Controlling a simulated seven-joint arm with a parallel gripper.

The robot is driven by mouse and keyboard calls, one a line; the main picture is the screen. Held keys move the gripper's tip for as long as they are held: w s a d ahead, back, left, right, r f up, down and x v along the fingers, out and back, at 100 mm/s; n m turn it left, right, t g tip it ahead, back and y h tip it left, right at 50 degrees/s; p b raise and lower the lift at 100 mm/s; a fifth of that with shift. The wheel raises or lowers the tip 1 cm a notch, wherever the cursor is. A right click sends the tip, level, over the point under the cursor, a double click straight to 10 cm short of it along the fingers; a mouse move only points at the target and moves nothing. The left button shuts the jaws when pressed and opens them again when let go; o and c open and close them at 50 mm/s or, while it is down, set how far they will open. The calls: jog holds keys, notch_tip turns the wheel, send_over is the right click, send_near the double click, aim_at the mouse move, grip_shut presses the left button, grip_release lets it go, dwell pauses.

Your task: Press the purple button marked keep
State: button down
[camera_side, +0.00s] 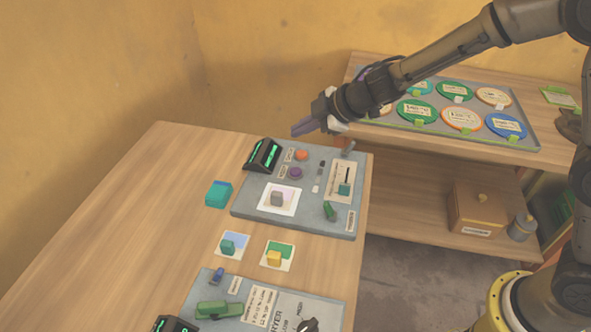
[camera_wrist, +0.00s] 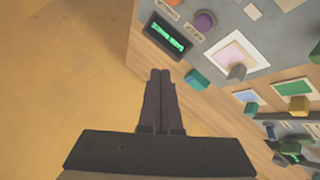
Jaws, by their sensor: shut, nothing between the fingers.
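The purple button (camera_side: 296,173) is a small round knob on the grey panel (camera_side: 330,224), below an orange button (camera_side: 301,155). In the wrist view the purple button (camera_wrist: 205,21) is at the top, right of the green-lit display. My gripper (camera_side: 297,131) is shut and empty, raised above the far edge of the panel and apart from the button. In the wrist view my gripper (camera_wrist: 160,74) points at bare background, left of the panel.
A black display with green digits (camera_side: 263,155) stands at the panel's back left corner. A white square with a grey block (camera_side: 277,198), a lever and a slider share the panel. A teal box (camera_side: 218,194) stands left. A shelf with round plates (camera_side: 462,119) is at right.

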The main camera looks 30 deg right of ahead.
aim_at(301, 172)
jog(key=shift+f, duration=0.1)
jog(key=shift+f, duration=4.3)
jog(key=shift+f, duration=0.1)
jog(key=shift+f, duration=0.3)
jog(key=shift+f, duration=0.45)
jog(key=shift+r, duration=0.85)
jog(key=shift+r, duration=2.5)
